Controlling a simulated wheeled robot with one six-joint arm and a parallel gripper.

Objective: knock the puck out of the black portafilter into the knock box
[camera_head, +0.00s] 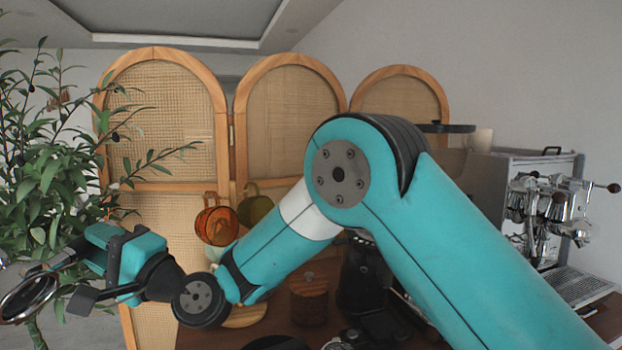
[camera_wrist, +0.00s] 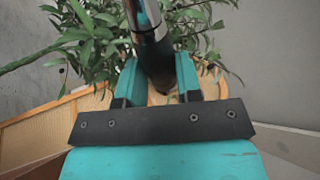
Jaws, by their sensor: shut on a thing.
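The portafilter (camera_head: 29,297) is at the far left of the head view, held up in the air, with its round metal basket tilted. In the wrist view its dark handle (camera_wrist: 154,52) lies between the teal fingers, with shiny metal beyond. My gripper (camera_head: 86,268) is shut on this handle; its fingers also show in the wrist view (camera_wrist: 160,78). I cannot see whether a puck is in the basket. I cannot clearly make out the knock box; a dark round shape (camera_head: 278,343) at the bottom edge is mostly cut off.
A leafy plant (camera_head: 60,175) stands close behind the gripper. A rattan screen (camera_head: 165,120) stands at the back. An espresso machine (camera_head: 545,205) is at right. My arm hides much of the counter.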

